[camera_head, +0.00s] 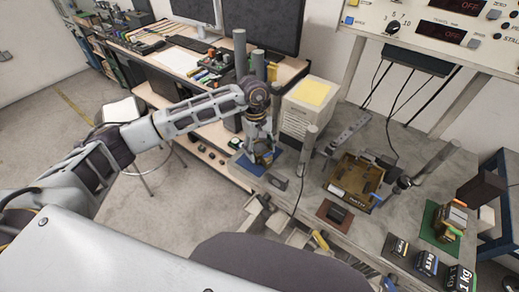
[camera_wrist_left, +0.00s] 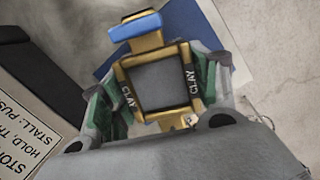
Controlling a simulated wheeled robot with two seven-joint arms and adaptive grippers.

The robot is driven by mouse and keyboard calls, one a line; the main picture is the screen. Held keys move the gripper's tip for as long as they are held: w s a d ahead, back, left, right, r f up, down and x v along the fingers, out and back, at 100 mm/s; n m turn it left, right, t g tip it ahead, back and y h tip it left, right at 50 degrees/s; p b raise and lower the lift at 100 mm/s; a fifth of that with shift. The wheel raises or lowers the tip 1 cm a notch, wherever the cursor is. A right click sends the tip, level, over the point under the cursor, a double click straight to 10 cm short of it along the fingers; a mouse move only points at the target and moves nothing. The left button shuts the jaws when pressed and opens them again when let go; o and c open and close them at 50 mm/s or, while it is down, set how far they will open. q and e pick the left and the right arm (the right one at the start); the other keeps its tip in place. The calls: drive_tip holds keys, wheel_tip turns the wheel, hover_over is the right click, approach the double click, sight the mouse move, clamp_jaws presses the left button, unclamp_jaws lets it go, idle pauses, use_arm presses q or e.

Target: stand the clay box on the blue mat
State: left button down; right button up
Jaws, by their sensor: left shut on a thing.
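The clay box (camera_wrist_left: 160,82) has an ochre frame with a dark grey face and CLAY printed on both sides. A blue piece (camera_wrist_left: 135,25) sits at its upper end in the left wrist view. My left gripper (camera_wrist_left: 160,95) is shut on it, with a green-padded finger on each side. In the head view my left gripper (camera_head: 262,152) points down at the blue mat (camera_head: 240,163), and the box (camera_head: 266,158) is mostly hidden by the fingers. The mat also shows behind the box in the left wrist view (camera_wrist_left: 185,18). I cannot tell whether the box touches it. My right gripper is not in view.
A white case with a yellow top (camera_head: 309,95) stands behind the mat, with grey posts (camera_head: 309,138) close by. A grey block (camera_head: 277,181) lies just in front. An amber tray (camera_head: 340,178), a brown mat (camera_head: 325,210) and labelled weights (camera_head: 427,263) are farther right.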

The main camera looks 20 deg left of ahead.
sight(257, 145)
use_arm(q)
drive_tip(key=shift+s+f, duration=0.25)
drive_tip(key=shift+f, duration=0.35)
drive_tip(key=c, duration=0.8)
unclamp_jaws()
drive_tip(key=o, duration=0.5)
drive_tip(key=shift+w, duration=0.3)
drive_tip(key=shift+r, duration=0.1)
drive_tip(key=shift+s, duration=0.1)
drive_tip(key=shift+r, duration=0.5)
drive_tip(key=r, duration=0.3)
drive_tip(key=w+a+r, duration=0.1)
drive_tip(key=r, duration=0.7)
drive_tip(key=shift+w+a, duration=0.15)
drive_tip(key=shift+f, duration=0.1)
